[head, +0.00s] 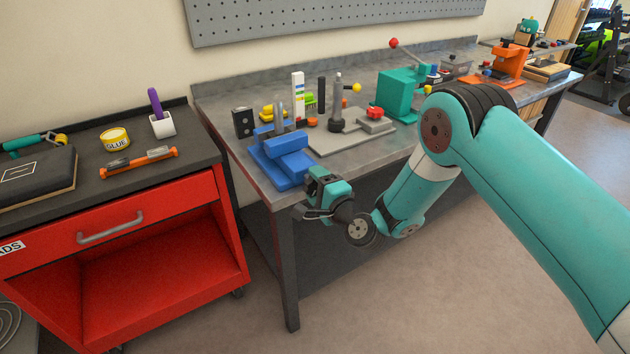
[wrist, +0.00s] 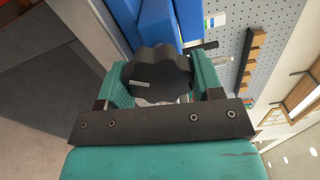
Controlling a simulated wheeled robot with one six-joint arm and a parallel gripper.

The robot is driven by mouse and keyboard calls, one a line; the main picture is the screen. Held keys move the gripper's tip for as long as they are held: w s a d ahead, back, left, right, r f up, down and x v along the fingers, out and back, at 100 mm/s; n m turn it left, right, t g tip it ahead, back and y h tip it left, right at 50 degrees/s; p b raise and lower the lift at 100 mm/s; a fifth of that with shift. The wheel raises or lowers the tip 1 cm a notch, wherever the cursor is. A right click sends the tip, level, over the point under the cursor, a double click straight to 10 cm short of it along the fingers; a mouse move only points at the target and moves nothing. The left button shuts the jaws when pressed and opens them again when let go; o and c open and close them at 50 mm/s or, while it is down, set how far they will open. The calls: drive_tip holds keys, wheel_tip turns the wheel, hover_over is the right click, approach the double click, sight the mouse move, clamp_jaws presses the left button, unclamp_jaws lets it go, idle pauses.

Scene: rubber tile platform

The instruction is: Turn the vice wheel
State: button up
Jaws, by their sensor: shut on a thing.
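The blue vice (head: 283,157) stands at the front left corner of the grey workbench. It also shows in the wrist view (wrist: 158,24), behind the wheel. The vice wheel (wrist: 157,75) is a black lobed knob with a pale mark on its face. My gripper (head: 318,182) is at the front of the vice, by the bench edge. In the wrist view its two teal fingers (wrist: 158,85) stand on either side of the wheel and are shut on it. In the head view the wheel is hidden by my gripper.
The workbench (head: 232,101) carries a grey plate with upright tools, a teal press (head: 398,95) and an orange machine (head: 505,65). The floor in front is clear.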

drive_tip(key=shift+s+f+m+p, duration=0.15)
drive_tip(key=shift+m+p, duration=0.35)
drive_tip(key=shift+m, duration=1.1)
drive_tip(key=o, duration=0.9)
drive_tip(key=shift+o, duration=0.2)
